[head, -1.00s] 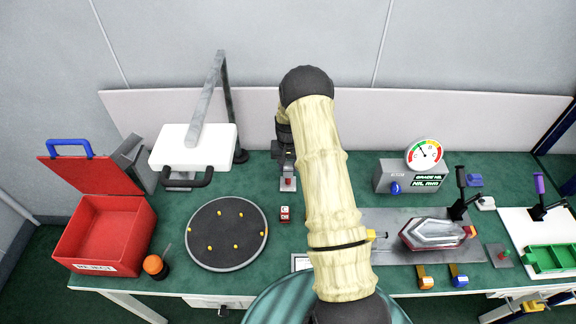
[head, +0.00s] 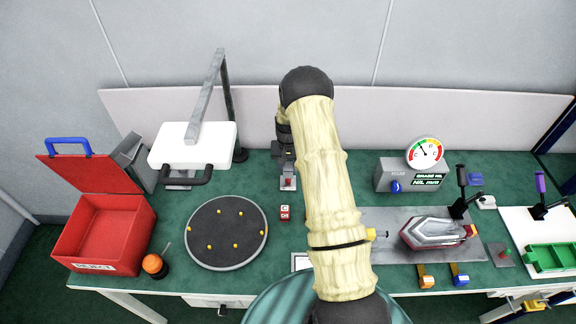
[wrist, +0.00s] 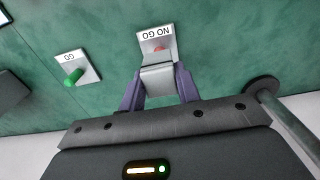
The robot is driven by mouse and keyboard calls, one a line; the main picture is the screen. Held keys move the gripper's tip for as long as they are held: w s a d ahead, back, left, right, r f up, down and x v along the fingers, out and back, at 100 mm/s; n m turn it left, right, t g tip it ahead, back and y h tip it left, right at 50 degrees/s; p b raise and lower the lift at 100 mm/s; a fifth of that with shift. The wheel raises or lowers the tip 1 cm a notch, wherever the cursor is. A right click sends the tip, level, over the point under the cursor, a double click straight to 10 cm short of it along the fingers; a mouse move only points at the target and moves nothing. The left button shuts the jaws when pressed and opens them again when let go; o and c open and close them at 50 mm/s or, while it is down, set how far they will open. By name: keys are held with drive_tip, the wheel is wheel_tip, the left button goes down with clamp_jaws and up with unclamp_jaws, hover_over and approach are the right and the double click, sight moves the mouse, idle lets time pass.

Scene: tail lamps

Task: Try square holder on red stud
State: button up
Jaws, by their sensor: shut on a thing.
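My gripper (wrist: 158,74) is shut on a small grey square holder (wrist: 158,80), gripped between two purple fingers in the wrist view. The holder is right at the red stud (wrist: 159,49) on the light plate marked NO GO (wrist: 154,34). The holder's edge hides part of the stud; I cannot tell whether it is seated on it or just beside it. The green stud (wrist: 73,77) on the GO plate (wrist: 70,62) stands apart to the left. In the head view my gripper (head: 287,169) is behind the red stud (head: 288,183), and the holder is hard to make out.
A dark round tray (head: 227,250) with yellow pegs and a red reject bin (head: 105,235) stand left. A dial gauge (head: 424,154) and a lamp (head: 432,234) are right. My arm hides the middle bench.

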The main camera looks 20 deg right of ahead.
sight(288, 165)
drive_tip(key=shift+r, duration=0.1)
idle(0.4)
drive_tip(key=shift+r+p, duration=0.9)
drive_tip(key=shift+r, duration=0.55)
